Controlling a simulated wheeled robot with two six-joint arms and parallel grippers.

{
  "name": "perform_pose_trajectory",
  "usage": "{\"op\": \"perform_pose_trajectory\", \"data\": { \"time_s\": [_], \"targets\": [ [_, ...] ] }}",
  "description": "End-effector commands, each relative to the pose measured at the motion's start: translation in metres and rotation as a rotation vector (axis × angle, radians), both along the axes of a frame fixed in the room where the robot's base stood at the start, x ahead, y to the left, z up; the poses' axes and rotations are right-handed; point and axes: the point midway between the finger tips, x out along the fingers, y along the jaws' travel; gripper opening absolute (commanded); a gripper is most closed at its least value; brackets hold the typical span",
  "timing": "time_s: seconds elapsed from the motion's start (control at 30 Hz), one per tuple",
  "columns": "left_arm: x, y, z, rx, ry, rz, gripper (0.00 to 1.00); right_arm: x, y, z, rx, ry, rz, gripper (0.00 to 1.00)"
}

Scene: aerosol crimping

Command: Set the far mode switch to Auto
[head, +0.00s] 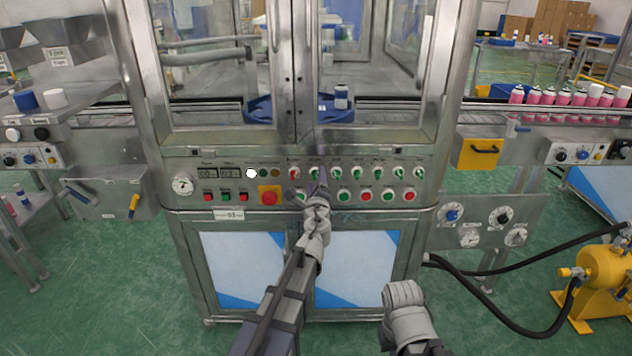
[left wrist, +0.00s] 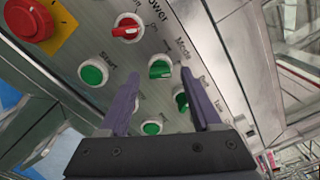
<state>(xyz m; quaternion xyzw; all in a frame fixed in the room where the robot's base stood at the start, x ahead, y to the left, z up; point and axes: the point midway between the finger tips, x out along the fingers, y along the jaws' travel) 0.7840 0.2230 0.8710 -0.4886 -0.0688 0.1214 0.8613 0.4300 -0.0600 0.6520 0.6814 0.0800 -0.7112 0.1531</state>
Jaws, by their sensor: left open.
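A green rotary knob labelled Mode (left wrist: 160,69) is on the steel control panel in the left wrist view. In the head view a green knob (head: 314,173) in the upper row is partly covered by my gripper. I cannot tell which setting it points at. My left gripper (head: 315,185) is at the panel's middle. In the left wrist view its open purple fingers (left wrist: 160,75) show on either side of the Mode knob, with nothing held. I cannot tell whether they touch it. My right arm is low at the right; its gripper fingers do not show.
A red Power knob (left wrist: 127,27), a green Start button (left wrist: 93,73) and another green knob (left wrist: 181,98) are close around. A large red stop button (head: 269,196) on a yellow plate is left of my gripper. A yellow pump (head: 606,273) stands at right.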

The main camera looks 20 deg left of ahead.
Motion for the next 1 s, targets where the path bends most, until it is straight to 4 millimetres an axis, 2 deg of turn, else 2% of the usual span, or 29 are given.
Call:
{"op": "perform_pose_trajectory", "data": {
  "time_s": [0.5, 0.87, 0.97, 1.0],
  "targets": [
    [-0.07, -0.02, 0.0, 0.0, 0.0, -0.001, 0.65, 0.0, 0.0, 0.0, 0.0, 0.0, 0.0, 0.0],
    [-0.072, -0.021, 0.001, -0.004, 0.0, 0.002, 0.65, 0.0, 0.0, 0.001, 0.0, 0.0, 0.0, 0.0],
    [-0.077, -0.019, 0.01, -0.069, -0.001, 0.034, 0.65, 0.0, 0.0, 0.014, 0.0, 0.0, 0.0, 0.0],
    [-0.081, -0.017, 0.016, -0.125, 0.0, 0.063, 0.65, 0.0, 0.0, 0.024, 0.0, 0.0, 0.0, 0.0]
  ]
}}
